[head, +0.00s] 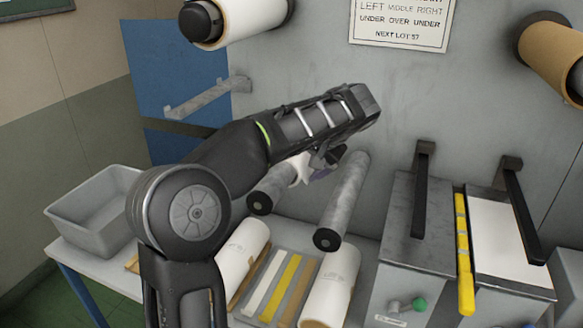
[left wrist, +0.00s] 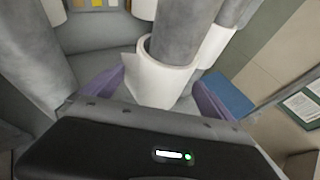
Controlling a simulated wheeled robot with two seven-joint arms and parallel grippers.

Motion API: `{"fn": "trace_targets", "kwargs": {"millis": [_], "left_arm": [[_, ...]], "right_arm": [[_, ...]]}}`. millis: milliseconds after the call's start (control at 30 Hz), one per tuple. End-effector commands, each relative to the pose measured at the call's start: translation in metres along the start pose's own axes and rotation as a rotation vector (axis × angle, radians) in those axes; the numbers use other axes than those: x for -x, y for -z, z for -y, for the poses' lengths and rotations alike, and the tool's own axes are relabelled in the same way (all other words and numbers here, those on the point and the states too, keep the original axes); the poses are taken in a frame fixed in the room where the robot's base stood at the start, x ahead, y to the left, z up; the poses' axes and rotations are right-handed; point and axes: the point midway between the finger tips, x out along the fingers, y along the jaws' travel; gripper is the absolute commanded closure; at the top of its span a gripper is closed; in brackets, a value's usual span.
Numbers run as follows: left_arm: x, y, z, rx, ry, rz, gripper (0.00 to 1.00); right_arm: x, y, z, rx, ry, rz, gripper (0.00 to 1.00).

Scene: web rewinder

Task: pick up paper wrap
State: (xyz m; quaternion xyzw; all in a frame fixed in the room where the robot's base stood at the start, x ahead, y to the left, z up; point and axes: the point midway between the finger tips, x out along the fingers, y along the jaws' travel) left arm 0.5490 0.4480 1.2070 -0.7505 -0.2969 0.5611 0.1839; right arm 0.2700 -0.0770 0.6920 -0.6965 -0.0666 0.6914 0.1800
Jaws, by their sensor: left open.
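The white paper wrap (left wrist: 155,82) is around a grey roller (left wrist: 184,38) in the left wrist view, with a loose flap towards me. A small white part of the wrap (head: 301,167) shows by the left one of two grey rollers in the head view. My arm hides the rest. My left gripper (head: 319,168) is open at that roller. Its purple fingers stand on either side of the wrap in the left wrist view (left wrist: 158,95). I cannot tell whether they touch it. My right gripper is not in view.
A second grey roller (head: 342,202) stands just right of my left gripper. White rolls (head: 241,251) and a tray with coloured strips (head: 279,284) lie below. A grey bin (head: 95,212) is at the left. Black-handled machine boxes (head: 413,243) stand at the right.

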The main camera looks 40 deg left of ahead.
Motion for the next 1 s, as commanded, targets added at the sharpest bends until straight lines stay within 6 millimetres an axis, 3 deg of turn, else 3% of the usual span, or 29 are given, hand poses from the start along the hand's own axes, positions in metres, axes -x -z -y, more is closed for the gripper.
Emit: {"fn": "trace_targets", "kwargs": {"millis": [100,300,867,1000], "left_arm": [[-0.018,-0.004,0.000,0.003,0.001,0.003,0.02],[-0.033,-0.002,0.002,0.002,0.000,0.000,0.02],[-0.033,-0.002,0.001,0.002,0.000,-0.001,0.02],[-0.033,-0.002,0.001,0.002,0.000,-0.001,0.11]], "right_arm": [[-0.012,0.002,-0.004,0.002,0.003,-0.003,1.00],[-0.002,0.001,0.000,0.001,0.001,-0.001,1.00],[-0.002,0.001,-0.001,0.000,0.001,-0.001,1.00],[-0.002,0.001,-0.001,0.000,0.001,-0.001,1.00]]}}
